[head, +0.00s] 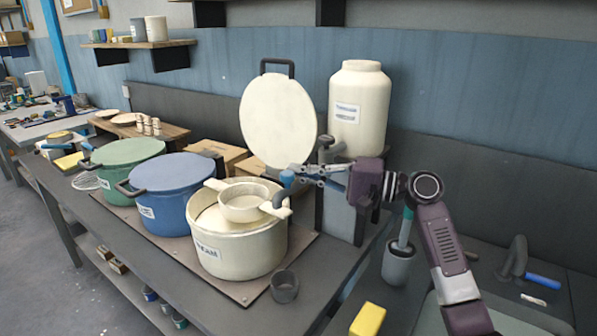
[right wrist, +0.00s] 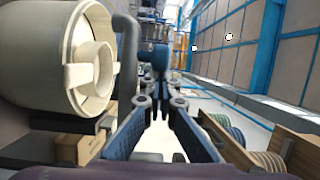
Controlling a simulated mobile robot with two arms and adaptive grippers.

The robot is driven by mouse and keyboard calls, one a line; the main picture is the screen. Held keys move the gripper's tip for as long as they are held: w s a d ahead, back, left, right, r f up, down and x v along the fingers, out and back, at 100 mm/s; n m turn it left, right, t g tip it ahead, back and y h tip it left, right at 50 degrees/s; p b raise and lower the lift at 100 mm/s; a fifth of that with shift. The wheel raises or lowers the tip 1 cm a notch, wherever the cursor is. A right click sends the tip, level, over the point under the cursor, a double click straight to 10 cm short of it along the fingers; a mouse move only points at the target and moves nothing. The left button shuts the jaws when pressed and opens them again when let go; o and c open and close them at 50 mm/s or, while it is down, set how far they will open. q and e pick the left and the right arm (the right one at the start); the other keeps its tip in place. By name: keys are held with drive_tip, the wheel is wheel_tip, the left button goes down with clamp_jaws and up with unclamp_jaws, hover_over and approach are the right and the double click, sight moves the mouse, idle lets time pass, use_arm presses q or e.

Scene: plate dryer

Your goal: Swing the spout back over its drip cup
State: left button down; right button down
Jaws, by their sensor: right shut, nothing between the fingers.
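The dark grey spout (head: 276,199) ends over the cream pot and its strainer. Its blue knob (head: 287,178) stands up at the fingertips of my right gripper (head: 297,172). In the right wrist view the knob (right wrist: 160,60) shows just beyond the fingertips (right wrist: 159,97), and the grey pipe (right wrist: 127,50) runs to its left. My right gripper is shut with nothing held; whether it touches the knob I cannot tell. The drip cup (head: 285,286), small and dark grey, stands at the bench's front edge, right of the cream pot. My left gripper is out of view.
The cream pot (head: 236,262) carries a white strainer (head: 243,208). Blue (head: 172,203) and green (head: 122,165) lidded pots stand to its left. A round cream lid (head: 277,118) stands upright behind. A white tank (head: 359,105) sits on a stand. A yellow block (head: 367,320) lies front right.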

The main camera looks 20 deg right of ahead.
drive_tip(key=v, duration=1.2)
drive_tip(key=shift+w+a, duration=0.1)
